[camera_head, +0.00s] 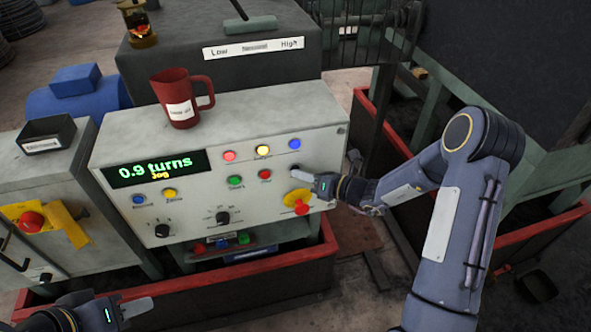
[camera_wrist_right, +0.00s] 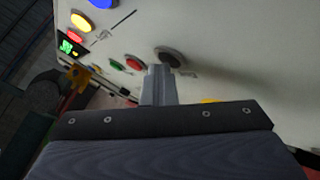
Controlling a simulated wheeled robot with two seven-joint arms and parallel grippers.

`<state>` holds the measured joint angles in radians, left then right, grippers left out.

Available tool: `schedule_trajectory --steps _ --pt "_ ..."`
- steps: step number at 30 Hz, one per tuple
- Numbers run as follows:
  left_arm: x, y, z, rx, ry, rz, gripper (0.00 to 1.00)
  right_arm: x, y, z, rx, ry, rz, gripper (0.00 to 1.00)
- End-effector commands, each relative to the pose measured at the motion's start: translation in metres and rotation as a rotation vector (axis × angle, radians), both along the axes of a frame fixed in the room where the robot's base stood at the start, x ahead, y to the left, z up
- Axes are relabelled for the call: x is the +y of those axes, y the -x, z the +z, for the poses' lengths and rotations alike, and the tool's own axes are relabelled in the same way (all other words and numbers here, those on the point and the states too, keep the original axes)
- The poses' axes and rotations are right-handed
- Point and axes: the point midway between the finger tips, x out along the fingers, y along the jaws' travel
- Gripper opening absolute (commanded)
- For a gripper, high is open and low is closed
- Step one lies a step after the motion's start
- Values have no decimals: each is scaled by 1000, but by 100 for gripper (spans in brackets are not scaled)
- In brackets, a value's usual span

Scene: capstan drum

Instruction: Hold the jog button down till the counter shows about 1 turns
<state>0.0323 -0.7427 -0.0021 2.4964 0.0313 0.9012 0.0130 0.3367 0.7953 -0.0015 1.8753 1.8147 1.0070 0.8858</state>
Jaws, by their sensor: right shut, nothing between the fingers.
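The counter display (camera_head: 155,168) on the control panel (camera_head: 230,185) reads "0.9 turns" with "Jog" below it. My right gripper (camera_head: 296,174) is shut and empty, its fingertips at the right side of the panel over a dark button. In the right wrist view the shut fingertips (camera_wrist_right: 160,72) are at the edge of that dark round button (camera_wrist_right: 170,55), beside a red button (camera_wrist_right: 134,63). Whether they press it in, I cannot tell. The button's label is not readable. My left gripper (camera_head: 140,307) is low at the left, away from the panel; its jaw opening is unclear.
A red mug (camera_head: 178,98) stands on the panel's top. Red, yellow and blue lamps (camera_head: 263,150) and green and red buttons (camera_head: 235,181) lie left of my right gripper. A red knob on a yellow plate (camera_head: 299,203) is just below it. A red emergency button (camera_head: 31,222) is at far left.

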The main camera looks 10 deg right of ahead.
Motion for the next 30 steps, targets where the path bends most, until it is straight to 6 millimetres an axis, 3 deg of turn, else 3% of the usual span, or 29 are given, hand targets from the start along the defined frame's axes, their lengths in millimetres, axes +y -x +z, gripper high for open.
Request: schedule_trajectory --steps 10,21,30 --pt "0 0 -2 0 0 0 36 -1 15 0 0 0 -1 0" --pt "0 0 -2 0 0 0 36 -1 18 0 0 0 0 0" --pt "0 0 -5 0 0 0 36 -2 46 -1 2 -1 -1 0"
